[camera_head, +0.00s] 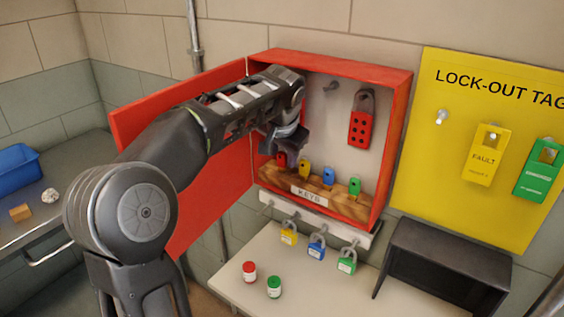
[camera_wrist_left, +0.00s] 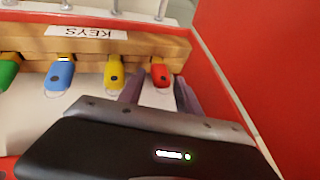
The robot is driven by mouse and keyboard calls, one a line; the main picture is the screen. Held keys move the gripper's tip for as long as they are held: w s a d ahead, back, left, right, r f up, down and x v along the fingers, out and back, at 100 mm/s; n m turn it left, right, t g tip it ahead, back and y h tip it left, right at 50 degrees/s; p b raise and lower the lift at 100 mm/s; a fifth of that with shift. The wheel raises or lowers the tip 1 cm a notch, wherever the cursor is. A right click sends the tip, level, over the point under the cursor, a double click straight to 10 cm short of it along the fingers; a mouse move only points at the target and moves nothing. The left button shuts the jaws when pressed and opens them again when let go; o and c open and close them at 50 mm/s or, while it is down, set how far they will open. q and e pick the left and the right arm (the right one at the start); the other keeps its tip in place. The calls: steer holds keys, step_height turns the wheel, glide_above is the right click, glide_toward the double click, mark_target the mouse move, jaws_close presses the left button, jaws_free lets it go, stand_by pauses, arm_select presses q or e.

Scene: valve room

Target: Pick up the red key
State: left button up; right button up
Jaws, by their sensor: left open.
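The red key (camera_wrist_left: 160,74) sits in the wooden key rack (camera_wrist_left: 170,44) at the end of the row, beside the yellow key (camera_wrist_left: 114,71). In the head view the red key (camera_head: 281,159) is mostly hidden by my left gripper (camera_head: 289,148). My left gripper (camera_wrist_left: 160,92) is open, with its two fingers on either side of the red key in the left wrist view. I cannot tell whether the fingers touch it. The blue key (camera_wrist_left: 60,75) and green key (camera_wrist_left: 8,72) are further along the rack. My right gripper is not in view.
The red cabinet (camera_head: 397,130) has its door (camera_head: 207,205) open to the left. A red hasp (camera_head: 361,122) hangs inside. Several padlocks (camera_head: 316,250) hang below the cabinet.

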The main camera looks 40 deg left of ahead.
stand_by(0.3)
arm_select(q)
jaws_close()
stand_by(0.3)
